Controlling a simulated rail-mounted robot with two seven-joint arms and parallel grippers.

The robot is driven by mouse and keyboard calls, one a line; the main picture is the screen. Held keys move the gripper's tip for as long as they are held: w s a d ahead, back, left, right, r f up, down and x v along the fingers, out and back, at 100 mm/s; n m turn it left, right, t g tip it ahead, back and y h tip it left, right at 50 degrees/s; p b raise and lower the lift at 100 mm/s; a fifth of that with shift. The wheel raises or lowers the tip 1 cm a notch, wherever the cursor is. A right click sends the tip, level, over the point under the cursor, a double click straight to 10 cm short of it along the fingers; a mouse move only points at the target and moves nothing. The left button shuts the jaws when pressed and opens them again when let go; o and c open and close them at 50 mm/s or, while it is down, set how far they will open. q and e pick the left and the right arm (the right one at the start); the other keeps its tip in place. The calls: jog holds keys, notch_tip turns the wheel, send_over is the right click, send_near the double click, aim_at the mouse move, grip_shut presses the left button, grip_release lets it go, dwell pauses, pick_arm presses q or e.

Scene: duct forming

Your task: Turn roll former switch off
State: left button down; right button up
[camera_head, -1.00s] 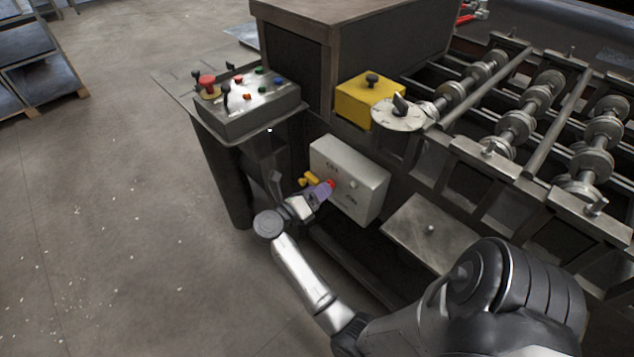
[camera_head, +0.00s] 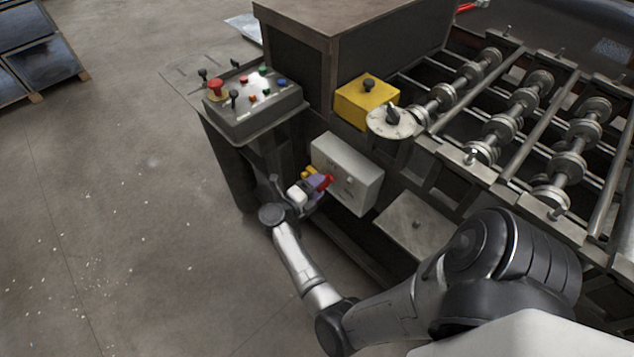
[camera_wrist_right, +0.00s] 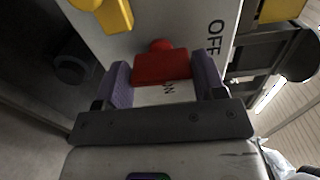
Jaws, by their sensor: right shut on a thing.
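The roll former switch is a red handle (camera_wrist_right: 162,67) on a light grey box (camera_head: 347,165) on the machine's side. My right gripper (camera_head: 320,182) is at the box's left part. In the right wrist view my right gripper (camera_wrist_right: 165,82) has its two purple fingers on either side of the red handle, shut on it. The word "OFF" shows on the box to the right of the handle, and part of "ON" shows just below it, between the fingers. My left gripper is not in view.
A yellow handle (camera_wrist_right: 115,14) sits close to the left finger. A control panel (camera_head: 255,103) with a red button and levers stands left of the machine. A yellow box (camera_head: 364,101) and rollers (camera_head: 515,125) are above.

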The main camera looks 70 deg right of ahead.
jog(key=shift+n, duration=0.3)
jog(key=o, duration=0.9)
